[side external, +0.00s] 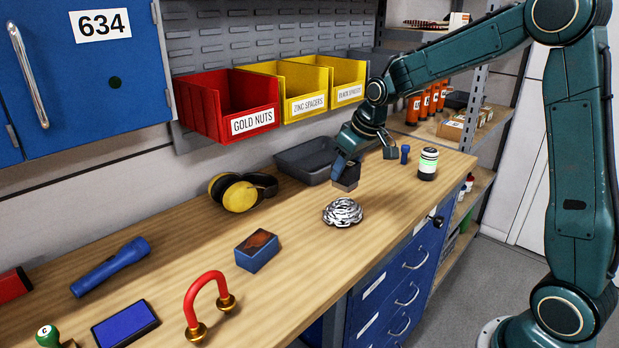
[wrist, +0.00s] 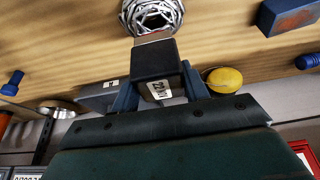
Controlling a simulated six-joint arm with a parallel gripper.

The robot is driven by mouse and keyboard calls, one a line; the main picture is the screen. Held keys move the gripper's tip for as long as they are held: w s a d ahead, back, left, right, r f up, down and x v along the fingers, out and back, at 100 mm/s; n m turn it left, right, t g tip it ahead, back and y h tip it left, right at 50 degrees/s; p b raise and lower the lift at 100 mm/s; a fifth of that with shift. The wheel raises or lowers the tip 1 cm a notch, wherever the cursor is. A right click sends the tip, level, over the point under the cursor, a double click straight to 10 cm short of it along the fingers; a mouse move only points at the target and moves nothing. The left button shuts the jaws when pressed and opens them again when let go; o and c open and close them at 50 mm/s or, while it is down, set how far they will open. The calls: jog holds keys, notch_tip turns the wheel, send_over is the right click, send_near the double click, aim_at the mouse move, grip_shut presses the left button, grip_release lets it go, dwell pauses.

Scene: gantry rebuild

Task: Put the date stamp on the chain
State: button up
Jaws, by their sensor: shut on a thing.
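The chain (side external: 343,212) is a silver coiled heap on the wooden bench; it also shows at the top of the wrist view (wrist: 150,14). My gripper (side external: 345,172) is shut on a dark block with a white label, which I take to be the date stamp (wrist: 155,65). In the side view the date stamp (side external: 347,179) hangs just above and behind the chain, with a gap between them. In the wrist view the stamp's lower end overlaps the chain's near edge. The label's text is only partly readable.
A blue box with a brown top (side external: 257,250) and yellow earmuffs (side external: 240,192) lie left of the chain. A grey tray (side external: 300,163) is behind. A white-and-green canister (side external: 428,163) and small blue piece (side external: 405,154) stand right. A red handle (side external: 205,300) is in front.

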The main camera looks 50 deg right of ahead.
aim_at(346, 179)
jog(key=shift+f, duration=1.75)
jog(key=shift+f, duration=0.1)
jog(key=o, duration=1)
jog(key=v, duration=1.2)
